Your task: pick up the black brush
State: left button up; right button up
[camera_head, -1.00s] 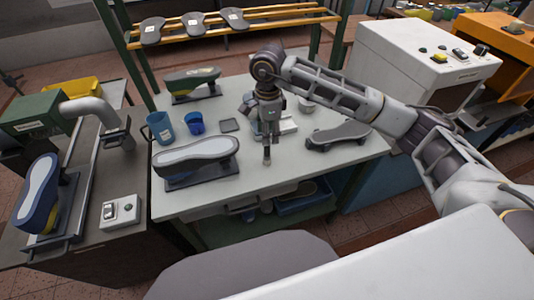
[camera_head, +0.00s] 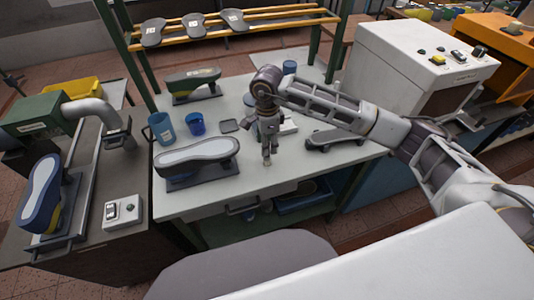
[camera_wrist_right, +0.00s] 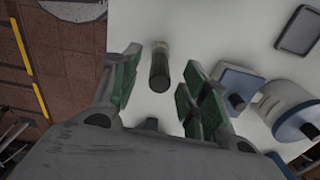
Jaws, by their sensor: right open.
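The black brush (camera_wrist_right: 159,68) shows in the right wrist view as a short dark cylinder with a paler end, lying on the pale tabletop. My right gripper (camera_wrist_right: 162,62) is open, with its green-padded fingers on either side of the brush in that view; I see no contact. In the head view my right gripper (camera_head: 267,152) points down at the table's front middle, right of a shoe last. The brush is mostly hidden by the gripper there. My left gripper is out of view.
On the table (camera_head: 235,178) a shoe last with a pale sole (camera_head: 197,153) stands to the left. Blue cups (camera_head: 196,124) and a small dark tray (camera_head: 229,125) are behind it. A grey sole-shaped thing (camera_head: 335,136) lies to the right under my arm.

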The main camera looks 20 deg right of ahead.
jog(key=shift+f, duration=0.7)
grip_shut()
